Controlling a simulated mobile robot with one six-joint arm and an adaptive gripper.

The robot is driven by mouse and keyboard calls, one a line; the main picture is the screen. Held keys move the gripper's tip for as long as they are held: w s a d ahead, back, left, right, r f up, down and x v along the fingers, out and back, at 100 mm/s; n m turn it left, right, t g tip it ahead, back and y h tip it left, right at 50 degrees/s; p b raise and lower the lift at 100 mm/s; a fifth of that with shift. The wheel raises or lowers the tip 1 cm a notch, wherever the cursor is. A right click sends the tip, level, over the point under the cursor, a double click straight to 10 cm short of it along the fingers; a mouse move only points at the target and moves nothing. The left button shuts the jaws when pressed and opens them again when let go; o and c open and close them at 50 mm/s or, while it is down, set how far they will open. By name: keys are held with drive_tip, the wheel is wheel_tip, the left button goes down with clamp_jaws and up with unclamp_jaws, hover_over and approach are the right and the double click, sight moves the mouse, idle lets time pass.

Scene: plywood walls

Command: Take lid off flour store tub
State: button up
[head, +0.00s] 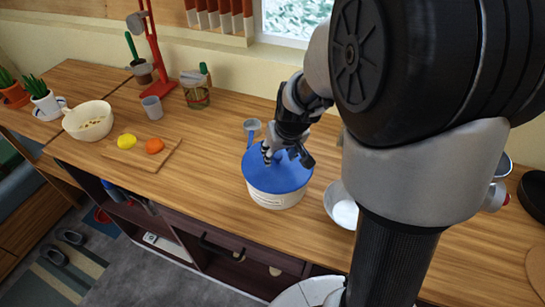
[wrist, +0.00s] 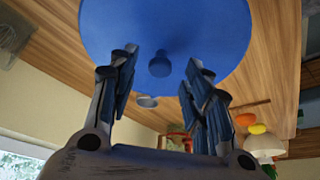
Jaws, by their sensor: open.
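The flour store tub (head: 275,200) is a white round tub standing on the wooden counter in the head view. Its blue lid (head: 285,179) sits on top of it. Whether the fingers touch the lid I cannot tell.
A metal bowl (head: 342,207) stands close to the tub's right. A grey scoop (head: 251,126) lies behind the tub. A board (head: 140,157) with a lemon and an orange is further left, beside a cream bowl (head: 88,133). The counter left of the tub is clear.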

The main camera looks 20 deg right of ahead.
drive_tip(key=shift+x, duration=0.8)
drive_tip(key=shift+r, duration=0.1)
clamp_jaws()
